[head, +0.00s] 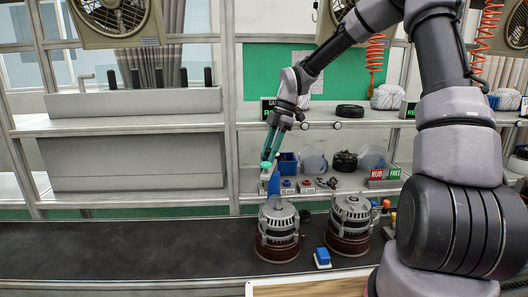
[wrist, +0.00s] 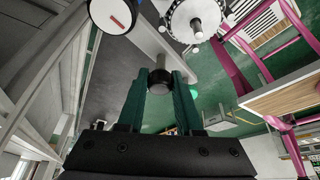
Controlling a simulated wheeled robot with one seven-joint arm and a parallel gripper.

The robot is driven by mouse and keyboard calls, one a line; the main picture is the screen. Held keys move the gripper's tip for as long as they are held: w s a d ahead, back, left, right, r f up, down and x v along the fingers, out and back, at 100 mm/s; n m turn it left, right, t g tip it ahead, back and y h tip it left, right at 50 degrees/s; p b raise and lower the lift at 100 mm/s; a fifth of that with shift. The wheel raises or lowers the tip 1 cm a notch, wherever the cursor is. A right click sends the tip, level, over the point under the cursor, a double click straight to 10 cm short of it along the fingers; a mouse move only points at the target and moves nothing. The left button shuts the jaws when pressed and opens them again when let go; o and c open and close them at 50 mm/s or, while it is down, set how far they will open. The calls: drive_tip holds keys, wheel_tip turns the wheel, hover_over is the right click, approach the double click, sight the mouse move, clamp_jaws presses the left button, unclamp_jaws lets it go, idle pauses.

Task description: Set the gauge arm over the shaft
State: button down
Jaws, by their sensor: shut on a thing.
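My gripper (head: 268,158) is above the left alternator (head: 278,232) in the head view, pointing down. In the wrist view its teal fingers (wrist: 160,82) are closed around a dark round knob (wrist: 160,76). I cannot tell how the knob joins the gauge arm. A blue piece (head: 273,183) shows just below the fingers in the head view, over the left alternator.
A second alternator (head: 350,224) stands to the right on the dark belt (head: 130,250). A blue-and-white block (head: 322,258) is in front, between them. The belt's left side is clear.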

drive_tip(key=shift+s+d+n+g+h, duration=0.15)
drive_tip(key=shift+d+n+g+h, duration=0.3)
drive_tip(key=shift+d+n, duration=1)
drive_tip(key=shift+a+n, duration=0.2)
drive_tip(key=shift+n, duration=0.15)
drive_tip(key=c, duration=0.6)
unclamp_jaws()
drive_tip(key=v, duration=1)
drive_tip(key=shift+r, duration=0.35)
drive_tip(key=shift+d, duration=0.15)
